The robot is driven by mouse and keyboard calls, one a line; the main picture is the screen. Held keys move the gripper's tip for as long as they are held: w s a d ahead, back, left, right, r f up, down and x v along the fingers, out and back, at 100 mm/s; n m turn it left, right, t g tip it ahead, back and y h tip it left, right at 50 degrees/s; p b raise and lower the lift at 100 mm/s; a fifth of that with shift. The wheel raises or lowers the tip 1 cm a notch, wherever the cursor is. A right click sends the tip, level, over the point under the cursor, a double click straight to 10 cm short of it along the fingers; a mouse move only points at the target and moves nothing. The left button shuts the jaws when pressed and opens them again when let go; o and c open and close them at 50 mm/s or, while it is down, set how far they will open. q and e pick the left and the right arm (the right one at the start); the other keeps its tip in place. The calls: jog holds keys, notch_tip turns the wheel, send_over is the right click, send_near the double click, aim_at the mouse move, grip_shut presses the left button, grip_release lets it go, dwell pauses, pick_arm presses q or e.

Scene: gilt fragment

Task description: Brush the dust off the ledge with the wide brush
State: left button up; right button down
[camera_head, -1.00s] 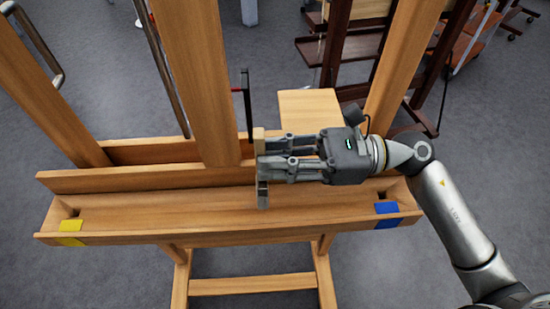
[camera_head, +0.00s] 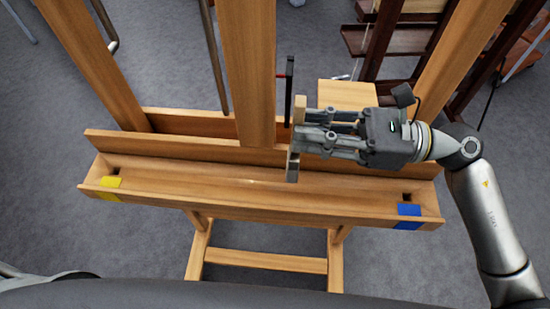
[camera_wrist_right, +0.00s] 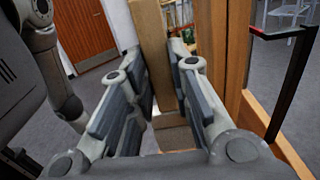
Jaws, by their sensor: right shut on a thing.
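The ledge (camera_head: 190,182) is the long wooden trough across the front of an easel, with a yellow patch (camera_head: 110,186) near its left end and a blue patch (camera_head: 409,210) near its right end. My right gripper (camera_head: 304,136) is shut on the wide brush, whose pale wooden handle (camera_head: 300,104) stands upright between the fingers. The brush's greyish lower end (camera_head: 293,172) is over the ledge, right of its middle; I cannot tell if it touches. The handle also shows in the right wrist view (camera_wrist_right: 150,40). A faint pale speck (camera_head: 251,182) lies on the ledge. My left gripper is out of view.
A thick wooden upright (camera_head: 248,75) rises behind the ledge, left of the brush. A thin dark bar (camera_head: 289,90) with a red part stands close behind the handle. A dark wooden easel (camera_head: 385,40) is at the back right.

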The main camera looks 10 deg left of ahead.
dwell(0.4)
notch_tip(320, 180, down, 8)
jog(key=n+b, duration=0.1)
jog(key=b, duration=0.7)
jog(key=shift+n, duration=0.4)
jog(key=shift+s+f+b, duration=0.1)
jog(key=shift+f+b, duration=0.3)
dwell(0.8)
jog(key=shift+a, duration=2.05)
